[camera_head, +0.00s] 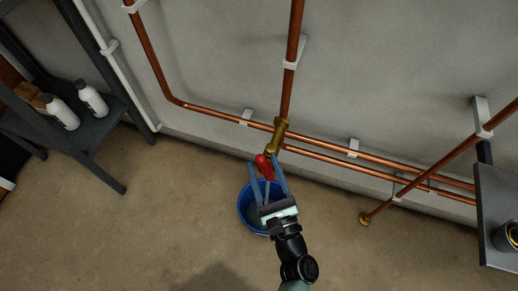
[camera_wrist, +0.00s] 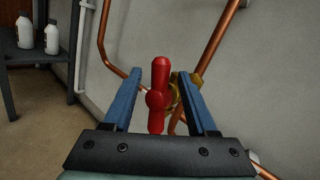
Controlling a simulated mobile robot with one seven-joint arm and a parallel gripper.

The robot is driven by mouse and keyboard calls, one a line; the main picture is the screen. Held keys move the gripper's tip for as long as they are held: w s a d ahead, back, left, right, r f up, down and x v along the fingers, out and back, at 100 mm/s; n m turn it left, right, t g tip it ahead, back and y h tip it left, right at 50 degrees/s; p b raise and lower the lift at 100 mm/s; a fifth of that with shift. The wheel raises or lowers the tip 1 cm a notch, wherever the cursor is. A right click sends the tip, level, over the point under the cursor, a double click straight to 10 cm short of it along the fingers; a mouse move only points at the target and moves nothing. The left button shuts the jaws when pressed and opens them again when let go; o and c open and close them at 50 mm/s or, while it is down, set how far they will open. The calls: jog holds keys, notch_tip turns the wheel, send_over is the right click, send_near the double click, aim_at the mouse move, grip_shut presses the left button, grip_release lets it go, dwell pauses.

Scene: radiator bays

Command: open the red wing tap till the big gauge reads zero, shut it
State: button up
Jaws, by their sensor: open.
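The red wing tap (camera_head: 264,167) sits on a brass fitting (camera_head: 280,130) where a vertical copper pipe meets the wall pipes. In the wrist view the tap (camera_wrist: 158,95) stands upright between the two blue fingers of my gripper (camera_wrist: 160,95). My gripper (camera_head: 268,178) is open, with a finger on each side of the tap and visible space between each finger and it. A blue bucket (camera_head: 244,213) stands on the floor below, partly hidden by my gripper. No gauge is in view.
Copper pipes (camera_head: 330,152) run along the wall on pale brackets. A dark shelf (camera_head: 95,130) with white bottles (camera_head: 62,112) stands at the left. A grey table (camera_head: 497,215) with a tin is at the right edge. The floor between is clear.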

jog(key=p+v, duration=0.1)
jog(key=v, duration=0.7)
dwell(0.4)
